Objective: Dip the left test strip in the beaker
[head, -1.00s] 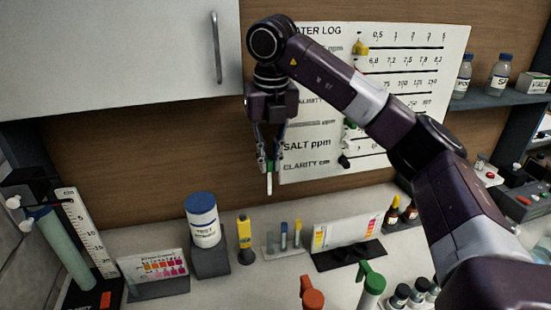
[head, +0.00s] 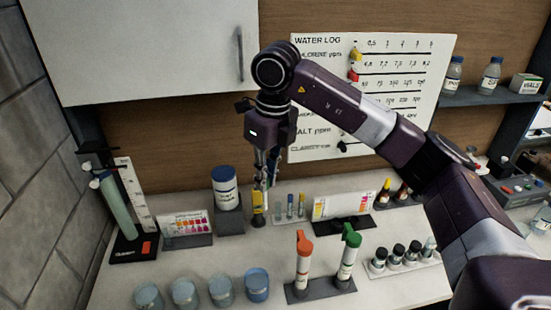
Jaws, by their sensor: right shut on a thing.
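My right gripper (head: 262,187) points down over the back of the counter, in front of the yellow-topped tester. It is shut on a slim pale strip, which is too small and dark here to make out well. A small rack (head: 290,218) just to its right holds several thin upright pieces with coloured tops. Clear cups stand along the front left: a bluish one (head: 257,285) and paler ones (head: 185,294). I cannot tell which is the beaker. All stand apart from the gripper. My left gripper is not in view.
The yellow tester (head: 258,202) and a blue-lidded tub (head: 225,188) stand close to the gripper. Orange-capped (head: 303,265) and green-capped (head: 347,255) bottles stand in front right. Colour cards (head: 184,226) stand behind. The counter between the tester and the cups is clear.

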